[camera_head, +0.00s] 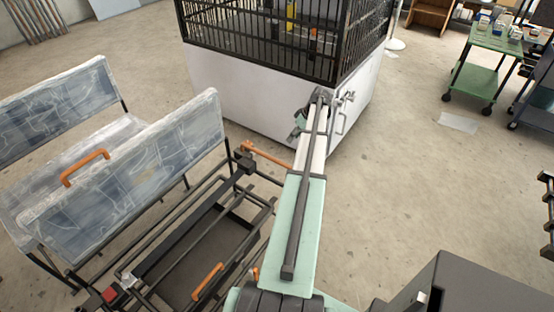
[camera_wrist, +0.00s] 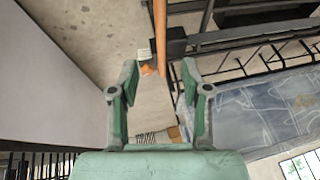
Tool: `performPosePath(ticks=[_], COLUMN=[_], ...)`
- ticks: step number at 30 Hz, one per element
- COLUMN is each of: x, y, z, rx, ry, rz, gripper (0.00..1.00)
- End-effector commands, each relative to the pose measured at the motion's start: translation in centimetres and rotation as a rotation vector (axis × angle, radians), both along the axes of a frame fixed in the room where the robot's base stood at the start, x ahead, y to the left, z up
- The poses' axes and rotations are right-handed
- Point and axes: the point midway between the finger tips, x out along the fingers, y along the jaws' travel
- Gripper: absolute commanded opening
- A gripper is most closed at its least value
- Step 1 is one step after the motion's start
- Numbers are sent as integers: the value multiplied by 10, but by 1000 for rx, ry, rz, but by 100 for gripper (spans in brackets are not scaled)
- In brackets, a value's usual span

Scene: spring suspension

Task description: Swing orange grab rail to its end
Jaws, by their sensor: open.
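An orange bar (camera_head: 266,156), apparently the grab rail, sticks out from a dark block at the right end of the black seat frame in the head view. Its far end runs towards my arm. In the wrist view an orange bar (camera_wrist: 160,35) comes down from the top edge to between my fingertips. In the head view my gripper (camera_head: 298,125) is partly hidden by my arm.
A plastic-wrapped bench (camera_head: 130,150) with an orange handle (camera_head: 85,167) stands left. Another orange handle (camera_head: 207,281) is on the black frame (camera_head: 165,250). A white cabinet with a black cage (camera_head: 245,100) stands close behind my gripper.

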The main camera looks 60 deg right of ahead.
Motion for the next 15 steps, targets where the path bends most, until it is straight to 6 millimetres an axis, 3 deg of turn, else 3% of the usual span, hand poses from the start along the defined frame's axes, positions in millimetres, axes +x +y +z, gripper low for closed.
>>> performPosePath(ticks=[15], x=[40], y=[16], z=[-89], rx=[3], ry=[2], rz=[1], gripper=[48])
